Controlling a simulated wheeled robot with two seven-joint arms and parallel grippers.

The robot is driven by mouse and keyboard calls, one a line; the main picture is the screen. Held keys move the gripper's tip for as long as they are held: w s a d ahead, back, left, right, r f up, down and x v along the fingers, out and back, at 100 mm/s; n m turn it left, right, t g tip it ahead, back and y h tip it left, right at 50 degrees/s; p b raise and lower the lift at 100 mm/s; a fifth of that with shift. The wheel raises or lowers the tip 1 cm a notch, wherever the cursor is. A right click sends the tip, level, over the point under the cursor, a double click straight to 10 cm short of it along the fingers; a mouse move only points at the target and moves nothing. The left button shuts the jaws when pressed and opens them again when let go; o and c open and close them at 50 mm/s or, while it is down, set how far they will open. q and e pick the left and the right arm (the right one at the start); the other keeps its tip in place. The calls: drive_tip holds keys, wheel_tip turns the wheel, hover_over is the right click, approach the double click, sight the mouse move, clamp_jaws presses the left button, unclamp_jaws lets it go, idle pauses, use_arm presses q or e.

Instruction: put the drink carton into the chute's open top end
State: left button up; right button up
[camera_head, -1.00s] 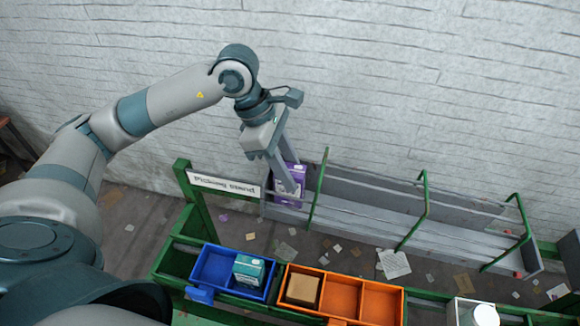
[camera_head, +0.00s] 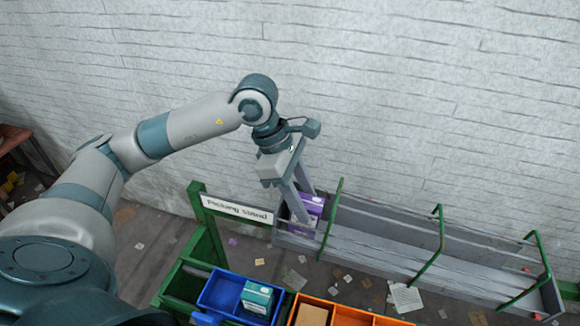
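The purple drink carton (camera_head: 314,205), with a pale label, is at the left end of the grey chute (camera_head: 400,258). My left gripper (camera_head: 305,207) reaches down from above with one finger on each side of the carton and is shut on it. The near finger hides part of the carton. The carton's lower part is at the chute's end, behind its near rail; I cannot tell whether it touches the chute floor. My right gripper is not in view.
A sign (camera_head: 236,208) on a green frame stands left of the chute. Green hoops (camera_head: 333,220) cross over the chute. In front are a blue bin (camera_head: 220,291) holding a teal box (camera_head: 257,297) and an orange bin (camera_head: 345,315) holding a brown box (camera_head: 311,315).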

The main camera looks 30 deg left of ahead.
use_arm(q)
drive_tip(key=b+v, duration=0.4)
drive_tip(key=v, duration=0.8)
drive_tip(key=shift+b, duration=0.3)
drive_tip(key=shift+w+d, duration=0.1)
